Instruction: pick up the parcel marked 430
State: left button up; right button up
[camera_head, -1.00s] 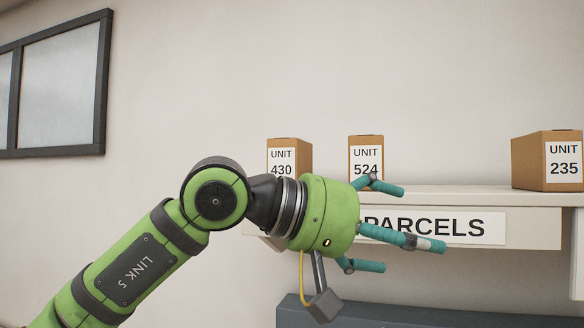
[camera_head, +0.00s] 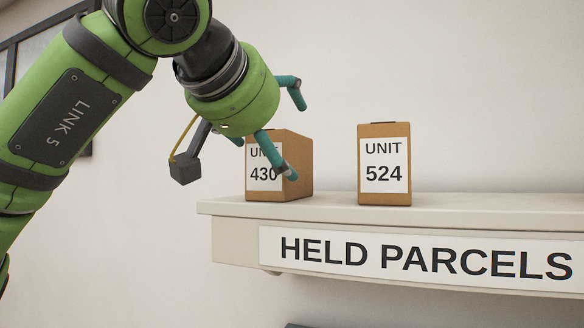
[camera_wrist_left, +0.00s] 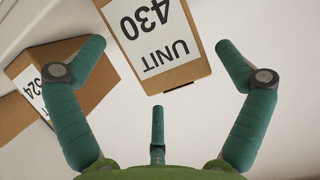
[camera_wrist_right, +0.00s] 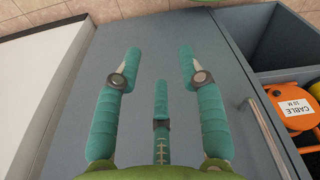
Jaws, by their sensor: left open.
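The parcel marked 430 (camera_head: 299,165) is a brown box with a white label, standing upright at the left end of the shelf. My left gripper (camera_head: 290,130) is open in front of and above it, and one finger hides part of the label. In the left wrist view the 430 parcel (camera_wrist_left: 155,45) appears upside down, beyond and between the spread fingers of the left gripper (camera_wrist_left: 160,85); I see no grip on it. My right gripper (camera_wrist_right: 155,75) shows in the right wrist view with its fingers spread and nothing between them.
The parcel marked 524 (camera_head: 384,190) stands right of 430 with a gap between; it also shows in the left wrist view (camera_wrist_left: 25,110). The shelf (camera_head: 460,207) carries a HELD PARCELS sign. The right wrist faces a grey cabinet (camera_wrist_right: 215,60) beside an open compartment with orange items (camera_wrist_right: 288,112).

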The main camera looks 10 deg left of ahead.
pick_arm(q)
jog(key=shift+w+f+p, duration=0.35)
jog(key=shift+w+p, duration=0.1)
jog(key=shift+p, duration=0.6)
jog(key=p+x, duration=0.1)
jog(key=x, duration=0.2)
jog(key=shift+d+f, duration=0.1)
jog(key=shift+w+f, duration=0.3)
jog(key=shift+w, duration=0.15)
jog(key=shift+s, duration=0.2)
jog(key=shift+c, duration=1.2)
jog(key=shift+s+r, duration=0.1)
jog(key=c, duration=1.1)
pick_arm(e)
jog(key=shift+g, duration=0.3)
jog(key=shift+s+r, duration=0.8)
jog(key=shift+s, duration=0.3)
jog(key=shift+s+r, duration=0.75)
jog(key=shift+s, duration=0.35)
